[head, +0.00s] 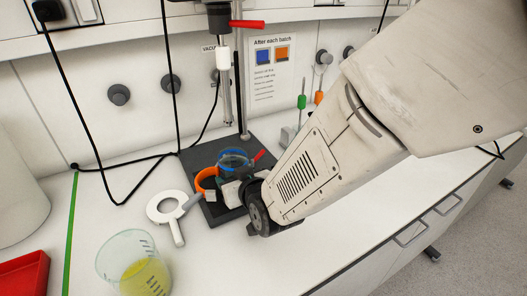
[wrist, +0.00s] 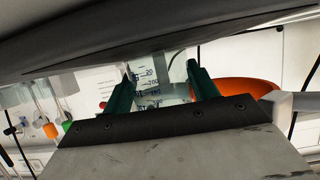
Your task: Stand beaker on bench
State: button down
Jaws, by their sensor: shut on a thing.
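A clear beaker (head: 233,155) with a bluish rim is over the dark base plate (head: 200,158) of the stand. In the wrist view the clear beaker (wrist: 152,92), with printed graduations, sits between the two green fingers of my gripper (wrist: 161,84). My gripper (head: 229,178) is shut on it, low in front of the stand. My gripper hides the lower beaker, so I cannot tell whether it touches the plate. The white bench (head: 330,215) runs along the wall.
An orange ring-shaped thing (head: 207,181) is just left of my gripper. A white ring with a handle (head: 160,207) and a beaker of yellow liquid (head: 143,275) are further left. The stand's rod (head: 239,90) rises behind. A red bin (head: 22,275) is front left. The bench's right front is clear.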

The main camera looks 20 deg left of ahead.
jog(key=shift+w+a+r, duration=0.15)
jog(key=shift+w+a, duration=0.05)
jog(key=shift+a, duration=0.05)
jog(key=shift+c, duration=2)
grip_release()
jog(key=shift+f, duration=0.25)
jog(key=shift+s+d, duration=0.15)
jog(key=shift+d, duration=0.05)
jog(key=v, duration=0.7)
jog(key=shift+s+d+r, duration=0.1)
jog(key=shift+r, duration=0.05)
